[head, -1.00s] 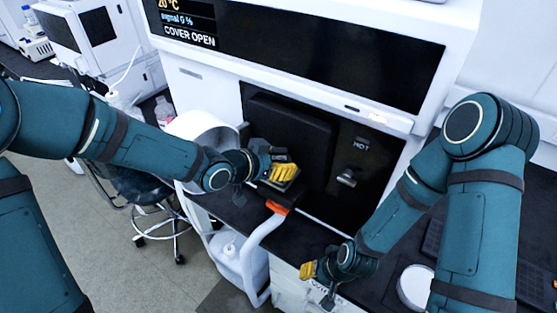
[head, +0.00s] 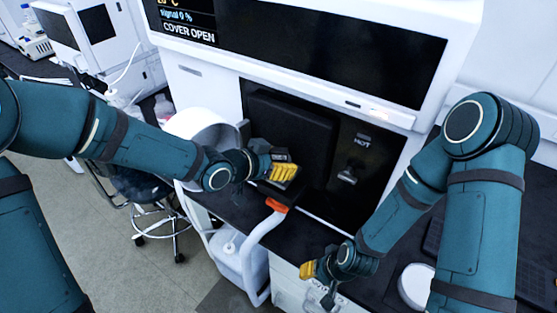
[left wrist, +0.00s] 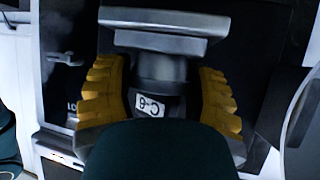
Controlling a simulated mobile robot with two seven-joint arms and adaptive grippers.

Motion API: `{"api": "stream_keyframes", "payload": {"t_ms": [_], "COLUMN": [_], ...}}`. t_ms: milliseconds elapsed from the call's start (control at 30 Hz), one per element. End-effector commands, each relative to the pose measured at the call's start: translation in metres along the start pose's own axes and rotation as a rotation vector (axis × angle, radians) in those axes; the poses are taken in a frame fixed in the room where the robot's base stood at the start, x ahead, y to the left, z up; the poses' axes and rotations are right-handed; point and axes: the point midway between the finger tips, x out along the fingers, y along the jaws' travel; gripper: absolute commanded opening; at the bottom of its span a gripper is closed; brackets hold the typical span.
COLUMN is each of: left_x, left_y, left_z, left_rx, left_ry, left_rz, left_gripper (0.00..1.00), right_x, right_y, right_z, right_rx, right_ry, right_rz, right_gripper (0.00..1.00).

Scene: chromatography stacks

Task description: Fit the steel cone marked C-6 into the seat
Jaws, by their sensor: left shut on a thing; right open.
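The steel cone (left wrist: 161,68) is a grey metal piece with a white label reading C-6, seen upside down in the left wrist view. My left gripper (left wrist: 158,80) has its ribbed yellow fingers shut on both sides of it. A broad grey metal block (left wrist: 155,42) lies just beyond the cone; I cannot tell whether it is part of the cone or the seat. In the head view my left gripper (head: 283,171) is in front of the open instrument bay and the cone is mostly hidden. My right gripper (head: 308,270) is open, low at the front, apart from the cone.
The white instrument (head: 325,20) has a screen reading COVER OPEN and signal 0 %. Its dark bay (head: 300,130) carries a HOT label and a metal fitting (head: 347,175). An orange-topped piece (head: 276,205) sits below my left gripper. A white round dish (head: 416,286) is by my right arm.

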Motion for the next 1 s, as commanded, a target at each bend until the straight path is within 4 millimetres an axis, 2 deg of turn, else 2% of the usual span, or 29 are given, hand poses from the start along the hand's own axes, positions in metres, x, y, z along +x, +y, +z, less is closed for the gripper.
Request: {"api": "stream_keyframes", "payload": {"t_ms": [67,100,167,567,667,1000], "left_x": [0.001,0.001,0.001,-0.004,-0.014,-0.070], "left_y": [0.000,0.000,0.000,-0.001,-0.001,-0.002], "left_z": [0.001,0.001,0.001,0.001,0.001,0.001], "left_rx": [0.000,0.000,0.000,0.000,-0.001,0.001], "left_ry": [0.001,0.001,0.001,0.000,0.001,0.001], "left_rz": [0.000,0.000,0.000,-0.001,-0.002,-0.006], "left_gripper": [0.15,0.71,0.92,0.93,0.93,0.93], "right_x": [0.002,0.001,0.001,0.001,0.001,0.001], "right_y": [0.001,0.000,0.000,0.000,0.000,0.000], "right_z": [0.000,0.000,0.000,0.000,0.000,0.000], "right_rx": [0.000,0.000,0.000,0.000,0.000,0.000], "right_ry": [0.000,0.000,0.000,0.000,0.000,0.000], "right_rz": [0.000,0.000,0.000,0.000,0.000,0.000], "right_gripper": [0.47,0.47,0.47,0.47,0.47,0.47]}}
